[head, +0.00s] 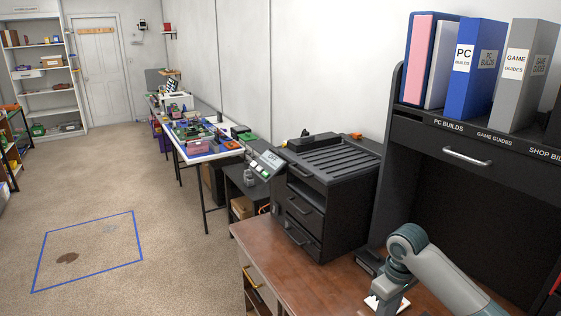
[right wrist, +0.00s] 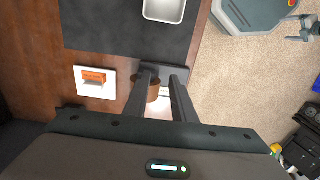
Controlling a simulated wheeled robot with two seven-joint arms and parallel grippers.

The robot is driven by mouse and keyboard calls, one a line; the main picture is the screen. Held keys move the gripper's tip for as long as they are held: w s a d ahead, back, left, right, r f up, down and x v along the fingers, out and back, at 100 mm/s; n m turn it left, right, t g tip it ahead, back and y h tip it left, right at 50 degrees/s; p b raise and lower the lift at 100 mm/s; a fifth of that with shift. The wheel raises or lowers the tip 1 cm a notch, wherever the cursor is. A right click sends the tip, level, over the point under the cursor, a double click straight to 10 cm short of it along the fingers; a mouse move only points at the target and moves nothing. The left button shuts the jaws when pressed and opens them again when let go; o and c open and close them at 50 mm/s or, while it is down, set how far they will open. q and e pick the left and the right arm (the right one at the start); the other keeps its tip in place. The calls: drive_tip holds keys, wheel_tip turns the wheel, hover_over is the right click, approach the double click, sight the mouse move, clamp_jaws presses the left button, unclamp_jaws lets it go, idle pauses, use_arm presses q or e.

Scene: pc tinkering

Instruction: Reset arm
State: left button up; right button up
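My right arm (head: 440,268) comes in at the lower right of the head view, bent above the brown desk (head: 318,273). Its gripper cannot be made out there. In the right wrist view my right gripper (right wrist: 163,78) has its two dark fingers apart, with a narrow gap between them. A brown round object (right wrist: 153,92) shows by the fingers, partly hidden; I cannot tell its height relative to them. No held object is visible. My left gripper is in neither view.
A white square with an orange block (right wrist: 94,78) lies on the desk, left of the fingers. A dark mat (right wrist: 115,30) and metal tray (right wrist: 165,10) are beyond. A black drawer unit (head: 325,200) and binder shelf (head: 440,150) stand along the desk. Open carpet (head: 150,190) lies left.

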drive_tip(key=s+a+f+t+y, duration=0.1)
drive_tip(key=s+a+f, duration=0.45)
drive_tip(key=s, duration=0.25)
drive_tip(key=s+a+f+t+y, duration=0.1)
drive_tip(key=s+a+f, duration=0.4)
drive_tip(key=s+f, duration=0.25)
drive_tip(key=s+d+m+t+h, duration=0.1)
drive_tip(key=s+d+m, duration=0.15)
drive_tip(key=s, duration=0.75)
drive_tip(key=s+d+m+h, duration=0.15)
drive_tip(key=s+d, duration=0.25)
drive_tip(key=s, duration=0.6)
wheel_tip(320, 180, down, 31)
drive_tip(key=s+g+b, duration=0.1)
drive_tip(key=s+b, duration=0.1)
drive_tip(key=s+d+f+g+b, duration=0.1)
drive_tip(key=s+d+f, duration=0.1)
drive_tip(key=s+f, duration=1.5)
drive_tip(key=shift+s+d+f+b, duration=0.35)
drive_tip(key=shift+f+b, duration=0.05)
drive_tip(key=shift+f, duration=0.5)
